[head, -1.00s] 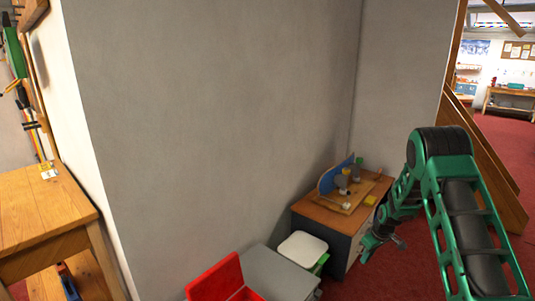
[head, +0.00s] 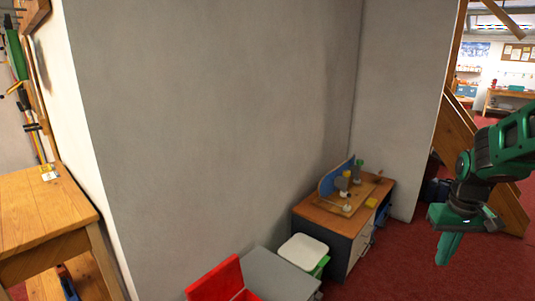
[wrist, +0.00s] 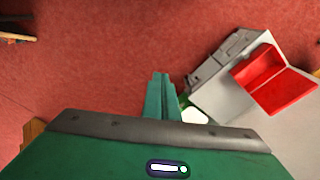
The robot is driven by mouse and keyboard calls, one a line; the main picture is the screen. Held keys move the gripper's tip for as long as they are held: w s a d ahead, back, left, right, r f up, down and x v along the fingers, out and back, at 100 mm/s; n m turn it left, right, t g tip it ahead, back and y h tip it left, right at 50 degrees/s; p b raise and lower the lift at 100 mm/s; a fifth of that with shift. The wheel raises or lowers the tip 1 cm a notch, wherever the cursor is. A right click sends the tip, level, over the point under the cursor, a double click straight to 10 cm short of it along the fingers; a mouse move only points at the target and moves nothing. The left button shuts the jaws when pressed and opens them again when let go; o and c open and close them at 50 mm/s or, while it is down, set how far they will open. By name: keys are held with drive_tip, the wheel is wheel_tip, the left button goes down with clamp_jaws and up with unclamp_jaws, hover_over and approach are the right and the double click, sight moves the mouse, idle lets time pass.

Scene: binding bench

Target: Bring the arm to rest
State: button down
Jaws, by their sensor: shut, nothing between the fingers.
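My green arm comes in from the right edge in the head view. My gripper (head: 446,250) hangs pointing down over the red floor, to the right of the low cabinet and apart from it. Its green fingers are together with nothing between them. In the wrist view the shut fingers (wrist: 161,90) show above the dark edge of the gripper body, with red floor beyond them.
A low cabinet (head: 318,212) with a wooden top holds a board of small items. A white-lidded bin (head: 303,250), a grey box (head: 275,272) and an open red box (head: 222,280) stand left of it. A wooden bench (head: 40,215) is at far left. Floor around my gripper is clear.

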drive_tip(key=s+a+r+m, duration=0.1)
drive_tip(key=s+a+m, duration=0.1)
drive_tip(key=s, duration=0.9)
drive_tip(key=s+a+r+m, duration=0.2)
drive_tip(key=s, duration=1)
drive_tip(key=shift+r+m+g+y, duration=0.3)
drive_tip(key=shift+g, duration=0.1)
drive_tip(key=shift+a, duration=0.1)
drive_tip(key=shift+w+f, duration=0.25)
drive_tip(key=shift+w, duration=0.3)
